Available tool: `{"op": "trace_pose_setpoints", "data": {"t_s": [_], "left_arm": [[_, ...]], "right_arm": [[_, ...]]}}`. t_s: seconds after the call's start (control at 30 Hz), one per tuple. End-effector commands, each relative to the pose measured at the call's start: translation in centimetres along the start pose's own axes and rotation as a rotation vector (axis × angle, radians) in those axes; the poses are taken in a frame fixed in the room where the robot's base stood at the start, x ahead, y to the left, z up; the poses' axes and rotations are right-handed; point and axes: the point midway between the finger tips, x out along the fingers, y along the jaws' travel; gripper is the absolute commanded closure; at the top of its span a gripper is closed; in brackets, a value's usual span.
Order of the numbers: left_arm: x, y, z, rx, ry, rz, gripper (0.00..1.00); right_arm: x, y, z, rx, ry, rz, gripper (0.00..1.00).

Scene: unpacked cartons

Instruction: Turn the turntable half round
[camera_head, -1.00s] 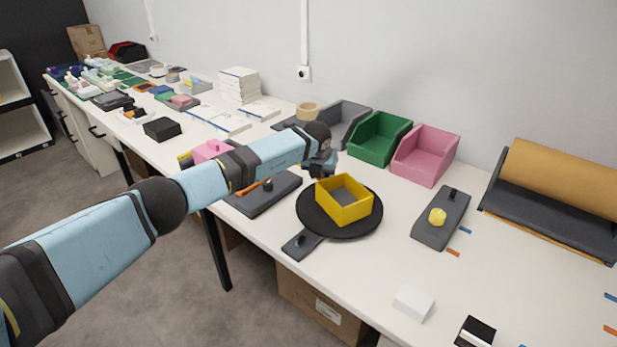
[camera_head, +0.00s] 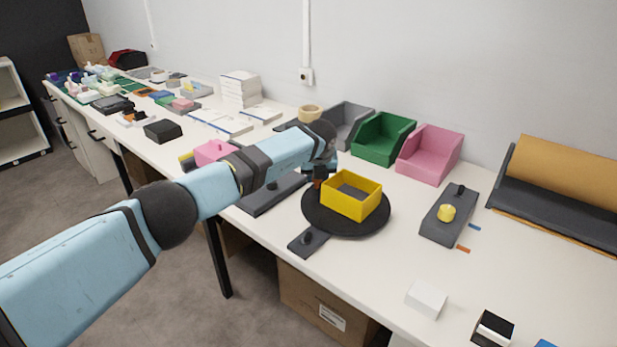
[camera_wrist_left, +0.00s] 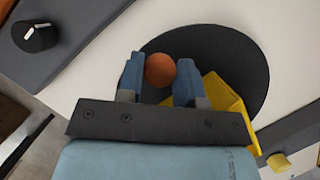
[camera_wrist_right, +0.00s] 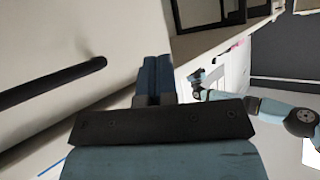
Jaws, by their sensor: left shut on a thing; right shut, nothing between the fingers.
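The turntable is a black round disc (camera_head: 372,226) on the bench. A yellow open box (camera_head: 362,208) sits on it and also shows in the left wrist view (camera_wrist_left: 226,98). My left gripper (camera_head: 320,180) is at the disc's far left edge, beside the box. In the left wrist view its fingers are shut on an orange round knob (camera_wrist_left: 160,70) over the disc. The knob's lower part is hidden. My right gripper (camera_wrist_right: 154,78) is shut and empty, away from the turntable; it is not in the head view.
A dark tab with a small knob (camera_head: 307,241) juts from the disc's near left. A grey plate with a yellow knob (camera_head: 446,213) stands right. Green (camera_head: 382,139) and pink (camera_head: 428,154) bins stand behind. A white block (camera_head: 426,299) lies in front.

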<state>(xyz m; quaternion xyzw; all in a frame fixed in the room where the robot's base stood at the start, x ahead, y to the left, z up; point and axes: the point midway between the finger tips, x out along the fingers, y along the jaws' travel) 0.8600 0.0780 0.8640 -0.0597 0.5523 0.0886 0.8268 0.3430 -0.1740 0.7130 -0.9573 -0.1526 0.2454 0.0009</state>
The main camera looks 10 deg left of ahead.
Motion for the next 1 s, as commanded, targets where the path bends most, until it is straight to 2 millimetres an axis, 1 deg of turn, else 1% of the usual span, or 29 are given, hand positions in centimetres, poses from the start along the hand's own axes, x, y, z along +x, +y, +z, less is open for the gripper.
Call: {"op": "trace_pose_setpoints", "data": {"t_s": [0.13, 0.47, 0.5, 0.53, 0.83, 0.93, 1.0], "left_arm": [[-0.1, -0.3, 0.0, -0.004, -0.001, 0.002, 1.00], [-0.1, -0.3, 0.0, -0.004, -0.001, 0.003, 1.00], [-0.1, -0.3, 0.0, -0.004, -0.001, 0.003, 0.64], [-0.1, -0.3, 0.0, -0.004, -0.001, 0.003, 0.58], [-0.2, -0.3, 0.0, -0.004, 0.000, 0.002, 0.58], [-0.9, -0.3, 0.1, -0.004, -0.001, 0.002, 0.58], [-1.9, -0.3, 0.1, -0.002, -0.003, 0.001, 0.58]], "right_arm": [[-0.1, 0.0, -0.2, 0.000, 0.006, -0.001, 1.00], [0.0, 0.0, 0.0, 0.000, 0.001, 0.000, 1.00], [0.0, 0.1, 0.1, 0.000, 0.000, 0.000, 1.00], [0.0, 0.1, 0.1, 0.000, 0.000, 0.000, 1.00], [0.1, 0.1, 0.2, -0.001, -0.002, 0.002, 1.00], [0.0, 0.1, 0.0, -0.002, -0.002, 0.002, 1.00], [-0.1, 0.1, -0.2, -0.003, -0.004, 0.004, 1.00]]}}
